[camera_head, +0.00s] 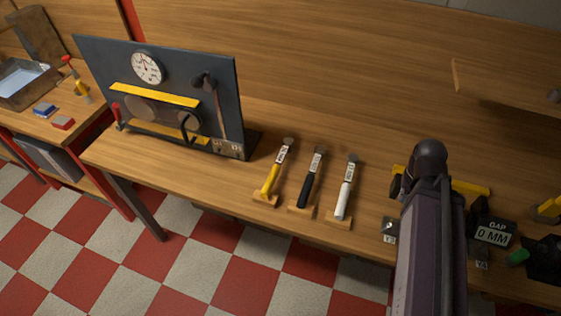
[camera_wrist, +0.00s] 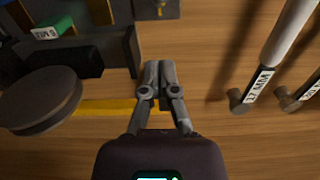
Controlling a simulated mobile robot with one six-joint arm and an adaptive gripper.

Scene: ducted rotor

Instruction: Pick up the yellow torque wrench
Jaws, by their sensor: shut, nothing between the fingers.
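The yellow torque wrench (camera_head: 272,177) lies on the wooden bench in the head view, leftmost of a row of three wrenches. Its yellow handle points to the front on a small wooden rest and its round head points to the back. A black-handled wrench (camera_head: 309,187) and a white-handled wrench (camera_head: 345,195) lie to its right. My gripper (camera_wrist: 159,68) is shut and empty over the bench in the wrist view, left of the white-handled wrench (camera_wrist: 288,34). The yellow wrench is not visible in the wrist view. In the head view my arm is well right of it.
A dark upright panel (camera_head: 228,95) with a dial stands left of the wrenches. A yellow bar (camera_head: 470,188) and a block reading "GAP 0 MM" (camera_head: 492,233) are beside my arm at the right. Bare bench lies behind the wrenches.

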